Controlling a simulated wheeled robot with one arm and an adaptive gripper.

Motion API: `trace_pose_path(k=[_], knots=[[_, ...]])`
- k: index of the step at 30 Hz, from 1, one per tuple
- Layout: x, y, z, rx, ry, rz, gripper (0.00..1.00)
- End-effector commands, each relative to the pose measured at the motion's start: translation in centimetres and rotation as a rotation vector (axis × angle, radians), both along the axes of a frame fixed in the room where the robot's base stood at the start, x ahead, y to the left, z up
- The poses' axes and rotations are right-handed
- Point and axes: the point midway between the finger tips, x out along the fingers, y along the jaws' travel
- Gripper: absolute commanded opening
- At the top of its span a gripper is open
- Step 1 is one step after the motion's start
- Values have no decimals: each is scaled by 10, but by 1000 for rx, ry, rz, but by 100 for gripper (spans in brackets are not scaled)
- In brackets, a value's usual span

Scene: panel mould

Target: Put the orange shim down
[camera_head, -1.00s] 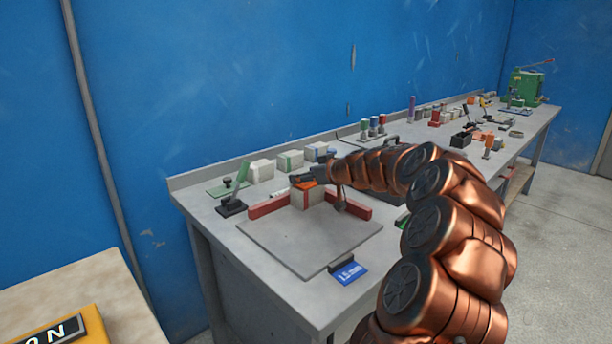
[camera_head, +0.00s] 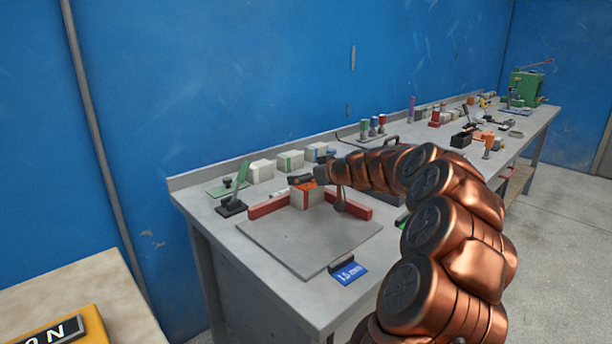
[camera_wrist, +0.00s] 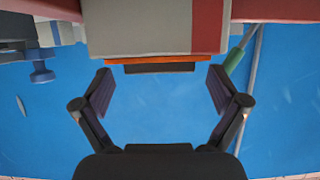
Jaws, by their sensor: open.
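The orange shim (camera_head: 311,184) lies flat against the top of a pale block with a red stripe (camera_head: 303,198), at the corner of the red rails. In the wrist view the shim (camera_wrist: 115,60) shows as a thin orange edge along the block (camera_wrist: 140,35), with a dark strip (camera_wrist: 160,68) on it. My gripper (camera_wrist: 160,77) is open, its two fingers spread wide and apart from the shim and strip. In the head view the gripper (camera_head: 303,179) is small and dark just above the block, so its fingers are hard to make out.
Red rails (camera_head: 269,207) border the grey plate (camera_head: 300,243), whose front part is clear. A dark clamp with a green handle (camera_head: 234,204) is to the left. Several pale blocks (camera_head: 290,160) stand behind.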

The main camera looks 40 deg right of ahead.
Motion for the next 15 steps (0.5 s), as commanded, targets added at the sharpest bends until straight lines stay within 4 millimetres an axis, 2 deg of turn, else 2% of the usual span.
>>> trace_pose_path(k=[5, 15], knots=[[-21, -4, 9, -1, -1, -2, 97], [-77, -12, 34, -2, -4, -2, 97]])
